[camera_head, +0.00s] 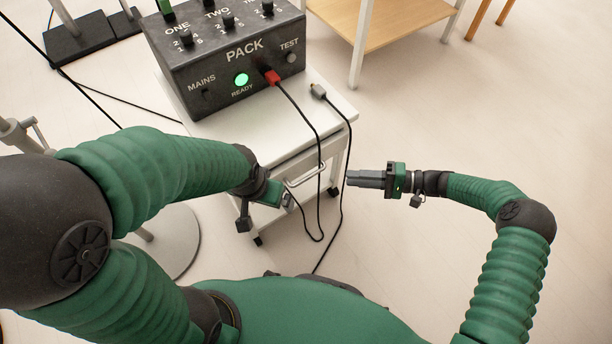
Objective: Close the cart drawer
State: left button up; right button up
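The white cart (342,103) stands in the middle of the view. Its drawer front (300,160) is just under the top, with a pale bar handle (306,178) facing me. How far the drawer stands out is hard to tell from above. My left gripper (286,199) is beside the left end of the handle, pointing right; its fingers are mostly hidden by its own body, and contact is unclear. My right gripper (350,179) is to the right of the handle, pointing left, apart from it; its fingers look together and empty.
A black PACK box (235,65) with a green light sits on the cart. A red-plugged cable (300,107) and a black cable (346,130) hang over the front past the handle. A wooden shelf (395,20) stands behind. Floor at right is clear.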

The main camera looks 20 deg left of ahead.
jog(key=b, duration=0.3)
send_near(310, 175)
jog(key=a+f, duration=0.2)
jog(key=a, duration=0.2)
jog(key=b+x, duration=0.1)
jog(key=x, duration=0.4)
jog(key=shift+s+a+r, duration=0.15)
jog(key=shift+s+a, duration=0.05)
jog(key=shift+s, duration=0.05)
jog(key=shift+a, duration=0.4)
jog(key=shift+d+r, duration=0.1)
jog(key=shift+d, duration=0.15)
grip_shut()
pick_arm(q)
jog(key=f, duration=0.2)
jog(key=d+f, duration=0.1)
jog(key=f, duration=0.1)
pick_arm(e)
jog(key=shift+s+a, duration=0.1)
pick_arm(q)
jog(key=shift+f, duration=0.1)
pick_arm(e)
jog(key=shift+s+f, duration=0.15)
jog(key=shift+f, duration=0.1)
